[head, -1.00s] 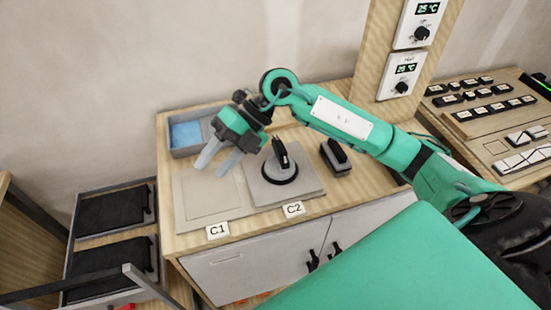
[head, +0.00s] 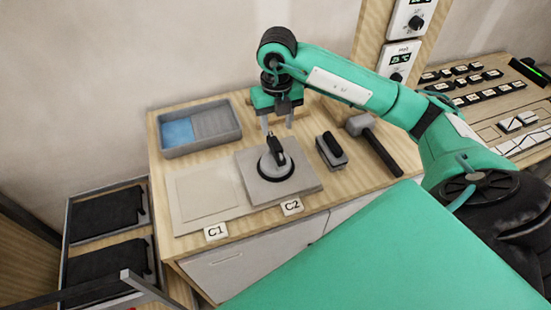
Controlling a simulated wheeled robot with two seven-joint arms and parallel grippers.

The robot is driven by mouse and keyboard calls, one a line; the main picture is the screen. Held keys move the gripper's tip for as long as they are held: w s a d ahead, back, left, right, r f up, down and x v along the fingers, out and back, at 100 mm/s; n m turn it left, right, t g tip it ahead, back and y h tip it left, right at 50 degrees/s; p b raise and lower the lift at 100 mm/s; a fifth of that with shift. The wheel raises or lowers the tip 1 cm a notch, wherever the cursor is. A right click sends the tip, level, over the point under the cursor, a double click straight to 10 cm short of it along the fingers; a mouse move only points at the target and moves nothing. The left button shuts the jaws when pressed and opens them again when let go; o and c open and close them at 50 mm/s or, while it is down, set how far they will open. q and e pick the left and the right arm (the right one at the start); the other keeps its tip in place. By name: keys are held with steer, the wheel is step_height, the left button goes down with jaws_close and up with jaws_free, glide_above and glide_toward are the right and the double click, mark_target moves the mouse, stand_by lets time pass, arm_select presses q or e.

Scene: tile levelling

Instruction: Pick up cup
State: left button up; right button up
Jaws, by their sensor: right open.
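The cup is a round grey suction cup (head: 276,166) with a dark upright handle (head: 277,148). It sits on the grey square tile (head: 308,181) at the place labelled C2. My right gripper (head: 278,124) points down just behind and above the handle. Its two pale fingers are apart, with nothing seen between them. I cannot tell the exact gap between the fingers and the handle. My left gripper is not in the head view.
A grey tray (head: 200,128) with a blue part stands at the back left. An empty square place (head: 208,193) marked C1 lies left of the tile. A black and grey block (head: 331,150) and a mallet (head: 374,143) lie to the right. A wooden post stands behind.

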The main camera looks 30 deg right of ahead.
mark_target(276, 143)
step_height(276, 143, down, 3)
steer(key=shift+r, duration=0.1)
steer(key=shift+f+p, duration=0.45)
steer(key=shift+p, duration=0.2)
step_height(276, 143, down, 4)
steer(key=shift+a+f+p, duration=0.1)
steer(key=shift+p, duration=0.95)
steer(key=shift+w+f, duration=0.1)
steer(key=shift+f, duration=0.1)
jaws_close()
